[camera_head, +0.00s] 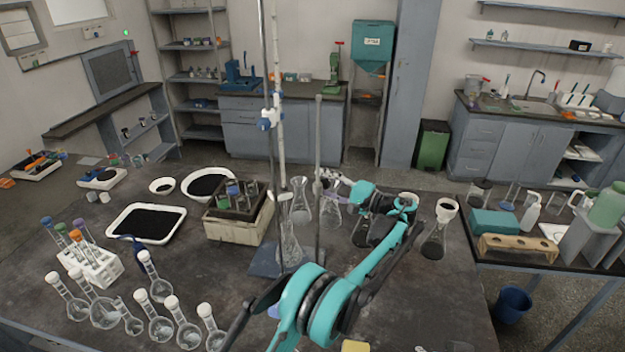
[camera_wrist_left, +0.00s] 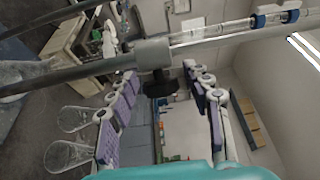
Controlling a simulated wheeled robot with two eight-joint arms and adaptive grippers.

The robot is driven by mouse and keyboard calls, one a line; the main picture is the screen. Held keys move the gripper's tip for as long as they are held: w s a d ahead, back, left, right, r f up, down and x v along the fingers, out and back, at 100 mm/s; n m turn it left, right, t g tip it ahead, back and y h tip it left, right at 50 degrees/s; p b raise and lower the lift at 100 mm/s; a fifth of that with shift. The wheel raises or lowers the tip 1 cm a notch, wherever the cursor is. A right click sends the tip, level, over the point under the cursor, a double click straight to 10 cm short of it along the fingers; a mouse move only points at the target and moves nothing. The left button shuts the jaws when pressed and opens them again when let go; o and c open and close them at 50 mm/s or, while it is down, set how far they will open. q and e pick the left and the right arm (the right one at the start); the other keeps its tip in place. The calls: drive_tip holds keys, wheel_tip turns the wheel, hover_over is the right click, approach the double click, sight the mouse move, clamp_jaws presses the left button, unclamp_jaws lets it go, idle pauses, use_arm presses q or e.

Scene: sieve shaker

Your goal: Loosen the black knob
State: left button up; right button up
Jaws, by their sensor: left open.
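The black knob (camera_wrist_left: 161,84) hangs below a grey clamp block (camera_wrist_left: 152,54) on a metal rod in the left wrist view. My left gripper (camera_wrist_left: 160,76) is open. Its purple-padded fingers stand on either side of the knob, with a visible gap on both sides. The knob is too small or hidden to make out there. My right gripper is not in view.
Glass flasks (camera_head: 301,205) stand close around the rod. A second stand holds a burette (camera_head: 279,95) with a blue clamp. A wooden box (camera_head: 235,228), a white tray (camera_head: 176,233) and several stoppered flasks crowd the left of the table. The table's front right is clearer.

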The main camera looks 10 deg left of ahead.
use_arm(q)
drive_tip(key=shift+x, duration=1.75)
clamp_jaws()
